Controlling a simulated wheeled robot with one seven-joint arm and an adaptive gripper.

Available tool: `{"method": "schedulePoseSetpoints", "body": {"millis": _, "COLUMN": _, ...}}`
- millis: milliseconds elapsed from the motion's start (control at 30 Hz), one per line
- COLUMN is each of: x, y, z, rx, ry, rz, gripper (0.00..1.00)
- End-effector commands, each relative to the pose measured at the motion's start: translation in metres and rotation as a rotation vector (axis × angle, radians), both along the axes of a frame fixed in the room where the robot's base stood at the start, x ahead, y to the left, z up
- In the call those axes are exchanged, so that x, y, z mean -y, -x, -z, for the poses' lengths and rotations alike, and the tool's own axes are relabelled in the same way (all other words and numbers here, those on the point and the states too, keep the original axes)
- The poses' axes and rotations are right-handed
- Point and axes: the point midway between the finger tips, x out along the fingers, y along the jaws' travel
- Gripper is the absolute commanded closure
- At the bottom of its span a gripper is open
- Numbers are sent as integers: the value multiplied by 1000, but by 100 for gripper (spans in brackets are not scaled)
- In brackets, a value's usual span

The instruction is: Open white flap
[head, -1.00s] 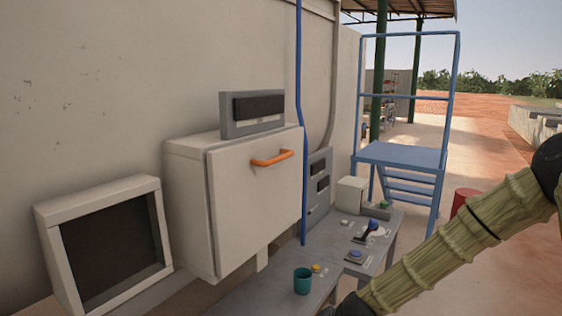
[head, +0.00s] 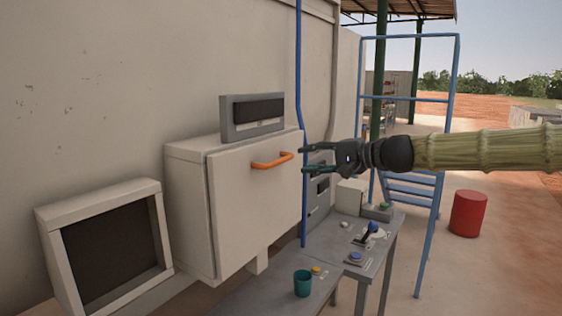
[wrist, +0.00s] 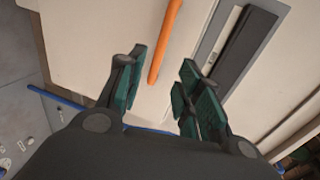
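The white flap (head: 250,205) is the front of a white box on the wall, and it is shut. An orange handle (head: 272,160) runs across its upper part. My gripper (head: 303,160) is open and empty, to the right of the handle in the head view, its fingers pointing left. In the wrist view, the orange handle (wrist: 165,42) lies ahead of the open gripper (wrist: 158,80), between the lines of its two fingers. The fingers do not appear to touch the handle. The gap in depth is hard to tell.
A grey unit with a dark panel (head: 258,107) sits on top of the box. A blue pipe (head: 301,90) runs down beside the box's right edge. Below are a grey table (head: 325,240) with buttons and a lever, and a teal cup (head: 302,283). A dark-screened monitor (head: 105,245) is at left.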

Motion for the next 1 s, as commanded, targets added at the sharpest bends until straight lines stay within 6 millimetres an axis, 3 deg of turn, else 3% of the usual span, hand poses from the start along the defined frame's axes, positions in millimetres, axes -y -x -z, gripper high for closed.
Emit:
{"method": "schedulePoseSetpoints", "body": {"millis": 700, "x": -67, "y": -43, "z": 16, "rx": -3, "ry": 2, "rz": -1, "gripper": 65}}
{"method": "schedulePoseSetpoints", "body": {"millis": 1000, "x": -81, "y": -53, "z": 21, "rx": -1, "ry": 2, "rz": -1, "gripper": 65}}
